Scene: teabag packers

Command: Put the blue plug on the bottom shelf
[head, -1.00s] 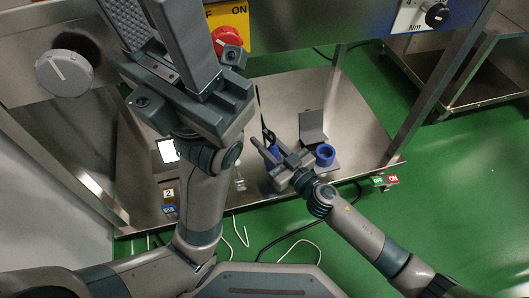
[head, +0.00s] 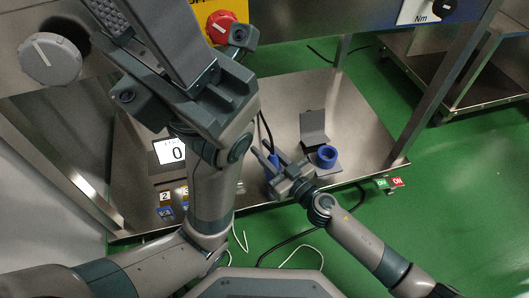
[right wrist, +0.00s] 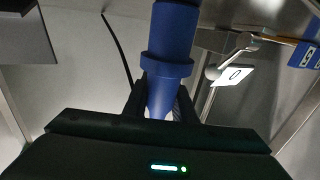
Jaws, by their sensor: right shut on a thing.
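The blue plug (right wrist: 172,35) is between the fingers of my right gripper (right wrist: 160,100) in the right wrist view, with its thick collar just beyond the fingertips. In the head view my right gripper (head: 278,172) is over the front part of the steel bottom shelf (head: 355,110), and a bit of the blue plug (head: 274,160) shows beside its fingers. Whether the plug touches the shelf cannot be told. My left gripper (head: 150,40) is high at the upper left, near the control panel; its fingertips run toward the top edge and its opening is unclear.
A blue round socket (head: 326,154) stands by a grey bracket (head: 314,122) on the shelf, right of my right gripper. A black cable runs behind the plug. A lit display (head: 170,151) is at the left. A red knob (head: 220,25) is above. The shelf's right part is clear.

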